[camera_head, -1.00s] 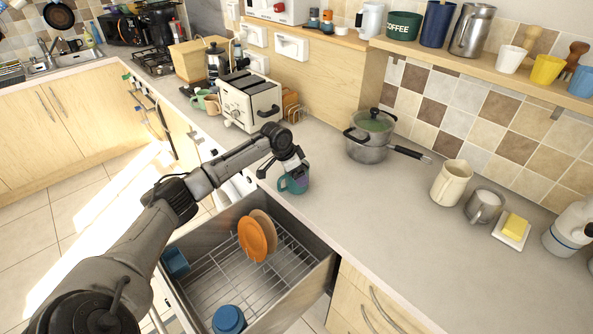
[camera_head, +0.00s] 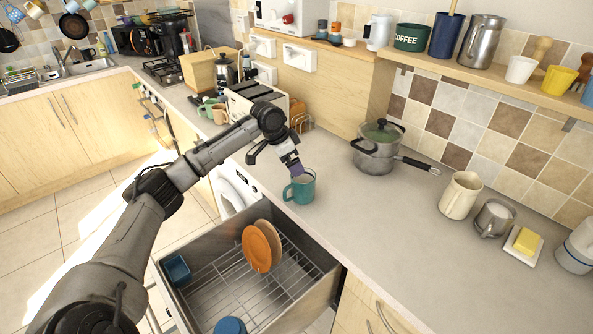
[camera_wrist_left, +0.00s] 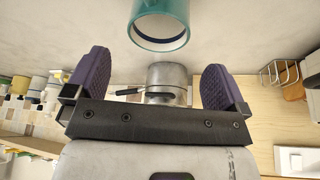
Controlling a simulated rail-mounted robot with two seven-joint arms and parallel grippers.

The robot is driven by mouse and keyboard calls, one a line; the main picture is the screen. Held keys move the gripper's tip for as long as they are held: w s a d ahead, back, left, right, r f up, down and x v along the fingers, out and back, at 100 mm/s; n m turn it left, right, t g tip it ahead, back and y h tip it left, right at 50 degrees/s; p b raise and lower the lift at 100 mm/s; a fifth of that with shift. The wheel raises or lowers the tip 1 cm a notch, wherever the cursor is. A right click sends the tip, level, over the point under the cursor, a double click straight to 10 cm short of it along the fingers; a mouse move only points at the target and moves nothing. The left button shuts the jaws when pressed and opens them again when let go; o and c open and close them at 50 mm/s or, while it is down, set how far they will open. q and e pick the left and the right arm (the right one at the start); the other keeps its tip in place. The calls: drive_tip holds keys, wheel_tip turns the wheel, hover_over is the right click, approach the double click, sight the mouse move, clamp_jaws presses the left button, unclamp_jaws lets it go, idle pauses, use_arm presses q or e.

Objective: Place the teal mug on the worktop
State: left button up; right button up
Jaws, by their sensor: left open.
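The teal mug (camera_head: 304,190) stands upright on the worktop (camera_head: 372,230), close to its front edge above the open drawer. Its handle points left in the head view. My left gripper (camera_head: 294,170) is open and empty, just above and behind the mug's rim. In the left wrist view, the teal mug (camera_wrist_left: 160,40) shows at the top, its open rim facing the camera. It lies beyond the purple fingertips of my left gripper (camera_wrist_left: 156,62), with nothing between them. My right gripper is out of view.
An open drawer (camera_head: 318,290) with a wire rack, orange plate (camera_head: 256,249) and blue items is below the mug. A lidded pot (camera_head: 376,155) stands behind right, a toaster (camera_head: 255,98) behind left. A cream jug (camera_head: 460,195) stands farther right. Worktop right of the mug is clear.

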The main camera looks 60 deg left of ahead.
use_arm(q)
drive_tip(key=shift+v, duration=0.95)
